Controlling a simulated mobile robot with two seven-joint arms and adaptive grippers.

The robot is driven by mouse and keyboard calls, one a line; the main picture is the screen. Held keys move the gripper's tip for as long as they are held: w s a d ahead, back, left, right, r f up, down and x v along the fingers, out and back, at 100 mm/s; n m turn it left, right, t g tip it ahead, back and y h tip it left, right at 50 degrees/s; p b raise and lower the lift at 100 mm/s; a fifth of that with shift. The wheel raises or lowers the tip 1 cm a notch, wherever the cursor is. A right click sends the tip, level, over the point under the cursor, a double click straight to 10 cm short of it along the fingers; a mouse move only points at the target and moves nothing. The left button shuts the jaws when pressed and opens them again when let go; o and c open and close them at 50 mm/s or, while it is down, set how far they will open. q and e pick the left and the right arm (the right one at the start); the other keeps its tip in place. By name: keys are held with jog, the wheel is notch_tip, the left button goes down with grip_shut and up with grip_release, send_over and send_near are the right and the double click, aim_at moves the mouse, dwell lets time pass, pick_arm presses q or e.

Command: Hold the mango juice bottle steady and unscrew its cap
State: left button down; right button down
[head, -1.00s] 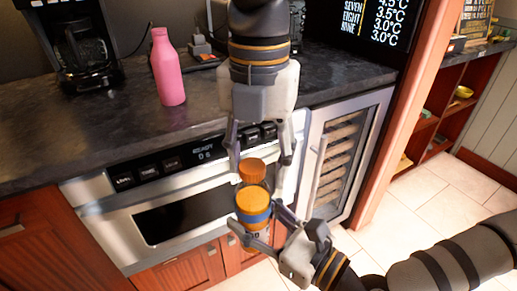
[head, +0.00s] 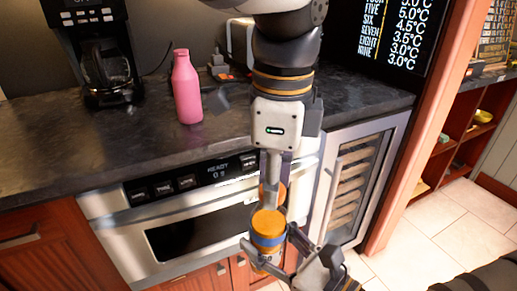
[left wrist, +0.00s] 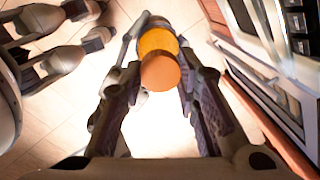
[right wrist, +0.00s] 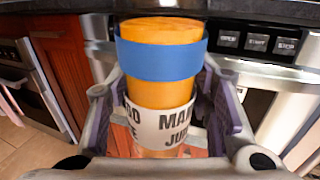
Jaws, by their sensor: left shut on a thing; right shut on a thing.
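The mango juice bottle (head: 268,224) is orange, with a blue band and a white lettered label. It also shows in the right wrist view (right wrist: 158,118), upright between the fingers of my right gripper (head: 271,246), which is shut on it around the label. My left gripper (head: 273,187) reaches down from above and is shut on an orange round cap (left wrist: 160,73). In the head view a finger partly hides this cap, just behind the bottle's top. A lighter orange part (left wrist: 158,41) shows beside it in the left wrist view. I cannot tell whether cap and bottle touch.
A silver microwave drawer (head: 190,232) is close behind the bottle. A pink bottle (head: 187,92) and a coffee maker (head: 100,55) stand on the dark countertop (head: 60,125). A glass-door cooler (head: 350,185) is at the right, with tiled floor beyond.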

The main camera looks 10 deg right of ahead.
pick_arm(q)
jog(key=shift+w+d+r+n, duration=0.1)
jog(key=shift+w+r+n, duration=0.1)
jog(key=shift+n, duration=0.1)
jog(key=c, duration=1.2)
grip_release()
jog(key=shift+f, duration=0.1)
